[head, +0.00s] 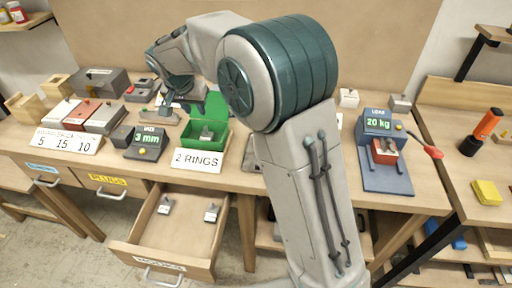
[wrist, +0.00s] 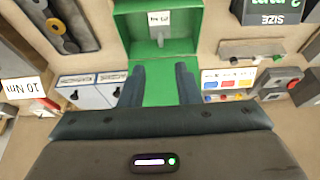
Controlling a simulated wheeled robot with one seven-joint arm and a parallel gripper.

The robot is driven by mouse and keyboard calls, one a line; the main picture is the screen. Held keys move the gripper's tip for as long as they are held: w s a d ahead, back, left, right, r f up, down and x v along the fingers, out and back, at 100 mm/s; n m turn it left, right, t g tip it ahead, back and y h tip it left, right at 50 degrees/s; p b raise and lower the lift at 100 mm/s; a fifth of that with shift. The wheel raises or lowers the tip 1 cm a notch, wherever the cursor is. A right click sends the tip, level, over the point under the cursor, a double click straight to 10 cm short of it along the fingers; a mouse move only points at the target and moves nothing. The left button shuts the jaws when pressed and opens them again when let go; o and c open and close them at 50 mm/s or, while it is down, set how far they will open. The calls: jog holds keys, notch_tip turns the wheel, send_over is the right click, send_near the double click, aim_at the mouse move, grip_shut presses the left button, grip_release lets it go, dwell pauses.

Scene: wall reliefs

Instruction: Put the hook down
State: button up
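The hooks drawer (head: 150,238) is pulled out below the bench. Two small grey pieces that look like hooks, one on the left (head: 165,206) and one on the right (head: 211,213), stand inside it. A similar grey piece with a white label (head: 206,135) is in the open green box (head: 218,143) on the bench; it also shows in the wrist view (wrist: 159,36). My gripper (wrist: 160,70) is open, its fingers apart over the green box's lid, with nothing visible between them. In the head view my arm partly hides it.
A "2 RINGS" sign (head: 197,160) stands before the green box. A 3 mm size display (head: 149,143) is to its left. A 20 kg load stand (head: 384,150) is at the right. An orange-topped tool (head: 482,132) stands on the right-hand bench.

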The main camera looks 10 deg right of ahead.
jog(key=s+d+r+n, duration=0.1)
jog(key=s+d+r, duration=0.2)
jog(key=s+d, duration=0.55)
jog(key=s+d+f+n, duration=0.1)
jog(key=s+d, duration=0.2)
jog(key=s, duration=0.4)
jog(key=s+d+f+n+y, duration=0.1)
jog(key=s+d, duration=0.3)
jog(key=s, duration=0.3)
jog(key=s+d+n+g, duration=0.1)
jog(key=s+d, duration=0.3)
jog(key=s, duration=0.3)
jog(key=shift+s+f+y, duration=0.3)
jog(key=shift+s+f, duration=0.1)
